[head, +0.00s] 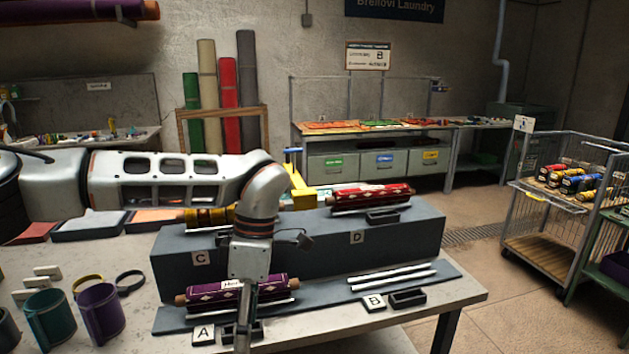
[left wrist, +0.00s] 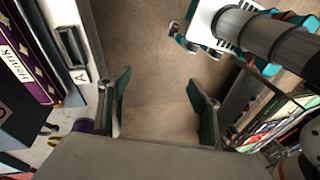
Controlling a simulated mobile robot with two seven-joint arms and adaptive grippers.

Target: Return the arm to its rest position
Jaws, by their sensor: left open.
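My left arm (head: 165,180) reaches in from the left across the workbench, bent down at the wrist. My left gripper (head: 243,325) points down in front of the purple rolled rug by label A, near the bench's front edge. In the left wrist view the gripper's two green-padded fingers (left wrist: 162,108) are spread wide with nothing between them, above bare floor. The purple rug (head: 215,290) lies on the rails at A, partly hidden by my wrist; it also shows in the left wrist view (left wrist: 22,62). My right gripper is in neither view.
A yellow rug (head: 205,216) lies by C, partly behind my arm, and a red rug (head: 372,195) by D. The rails at B (head: 390,277) are empty. Teal (head: 50,315) and purple (head: 99,311) cuffs stand at the front left. A wire cart (head: 545,225) stands right; floor between is clear.

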